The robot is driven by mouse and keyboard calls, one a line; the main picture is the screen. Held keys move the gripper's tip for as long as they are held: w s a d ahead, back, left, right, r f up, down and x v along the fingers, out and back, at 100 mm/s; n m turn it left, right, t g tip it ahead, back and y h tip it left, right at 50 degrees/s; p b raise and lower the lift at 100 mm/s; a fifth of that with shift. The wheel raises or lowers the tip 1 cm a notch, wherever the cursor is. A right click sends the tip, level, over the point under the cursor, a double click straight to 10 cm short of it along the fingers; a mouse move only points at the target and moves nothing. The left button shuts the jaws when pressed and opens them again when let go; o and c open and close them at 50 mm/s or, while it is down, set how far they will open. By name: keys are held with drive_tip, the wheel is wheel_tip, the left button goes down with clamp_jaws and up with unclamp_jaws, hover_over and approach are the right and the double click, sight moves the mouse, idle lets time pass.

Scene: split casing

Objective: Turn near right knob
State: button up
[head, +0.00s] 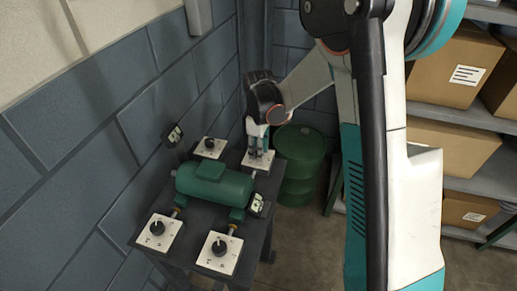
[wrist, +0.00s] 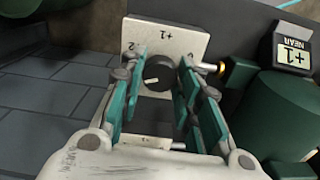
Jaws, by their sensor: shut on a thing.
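My gripper (head: 259,151) is over the white plate (head: 257,161) at the back right of the dark table in the head view. In the wrist view my gripper (wrist: 162,92) has its teal fingers on both sides of a black knob (wrist: 158,72), shut on it. The knob stands on a white plate (wrist: 187,40) marked "+1" at the top, with a partly hidden mark at the upper left. A short pale line shows on the knob. The fingers hide this knob in the head view. A sign (wrist: 291,52) to the right reads "+1 NEAR".
A green motor-like casing (head: 212,184) lies mid-table. Other knobs stand at the back left (head: 209,143), front left (head: 157,228) and front right (head: 219,247). A block wall (head: 80,165) is close on the left. A green drum (head: 300,160) stands behind the table's right side.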

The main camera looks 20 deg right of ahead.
drive_tip(key=shift+n, duration=0.7)
drive_tip(key=o, duration=1.1)
drive_tip(key=shift+c, duration=0.2)
wheel_tip(320, 180, up, 12)
